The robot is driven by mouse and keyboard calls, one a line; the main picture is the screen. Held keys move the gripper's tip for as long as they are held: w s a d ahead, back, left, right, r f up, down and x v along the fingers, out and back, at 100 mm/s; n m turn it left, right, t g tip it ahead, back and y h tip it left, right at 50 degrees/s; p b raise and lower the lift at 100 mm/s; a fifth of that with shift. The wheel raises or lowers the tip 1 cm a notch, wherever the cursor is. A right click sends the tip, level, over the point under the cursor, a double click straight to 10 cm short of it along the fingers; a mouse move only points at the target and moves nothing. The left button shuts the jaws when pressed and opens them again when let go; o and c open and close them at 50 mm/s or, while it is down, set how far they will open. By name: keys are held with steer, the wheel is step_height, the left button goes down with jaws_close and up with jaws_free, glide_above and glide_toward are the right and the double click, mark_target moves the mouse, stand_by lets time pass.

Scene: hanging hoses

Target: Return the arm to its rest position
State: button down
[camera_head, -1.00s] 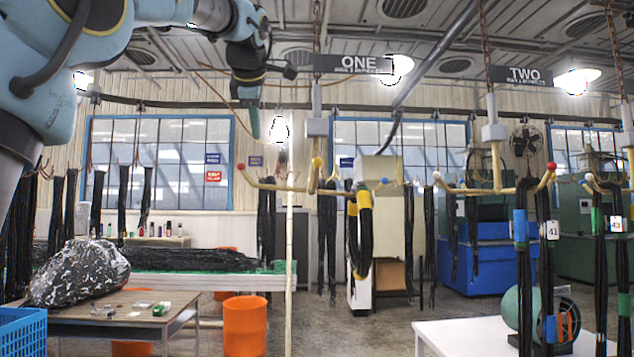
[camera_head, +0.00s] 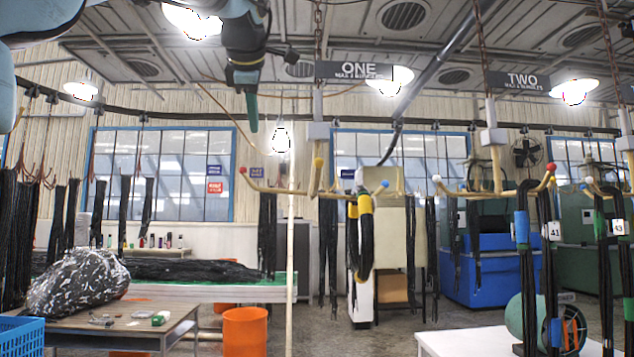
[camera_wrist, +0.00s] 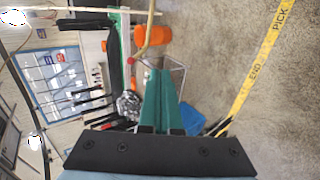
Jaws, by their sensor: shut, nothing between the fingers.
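My arm comes in from the top left of the head view. My gripper (camera_head: 252,112) hangs downward with its green fingers together and nothing between them. It is in the air to the left of the rack under the sign ONE (camera_head: 358,70). In the wrist view the green fingers of my gripper (camera_wrist: 160,98) lie side by side, closed, above the floor. The rack's hooked arms (camera_head: 275,187) are below and to the right of my gripper, apart from it in the picture.
Black hoses with yellow bands (camera_head: 360,235) hang at rack ONE. More banded hoses hang under sign TWO (camera_head: 525,80). A table (camera_head: 140,335) with a wrapped bundle (camera_head: 78,280) stands at left, near a blue crate (camera_head: 25,337) and orange bin (camera_head: 245,332). Grey floor lies between.

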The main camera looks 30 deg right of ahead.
steer(key=w+a+f+m+g+y, duration=0.1)
steer(key=w+a+f+m, duration=0.2)
steer(key=f, duration=0.8)
steer(key=w+a+f+m+g+y, duration=0.15)
steer(key=a+f, duration=0.25)
steer(key=f, duration=0.6)
steer(key=w+a+f+m+g+y, duration=0.1)
steer(key=w+a+f+m+g, duration=0.2)
steer(key=f, duration=0.8)
steer(key=s+a+f+m+g, duration=0.1)
steer(key=s+a+f+m, duration=0.1)
steer(key=s+a+f, duration=0.3)
steer(key=s+a+f+m+g, duration=0.1)
steer(key=s+a+f, duration=0.5)
steer(key=f, duration=0.6)
steer(key=s+a+f+m+g, duration=0.1)
steer(key=s+a+f+m, duration=0.2)
steer(key=s+a+f, duration=0.2)
step_height(320, 180, down, 4)
steer(key=shift+s+a+f+m+y, duration=0.15)
steer(key=shift+s+a+m+y, duration=0.25)
steer(key=shift+s, duration=0.65)
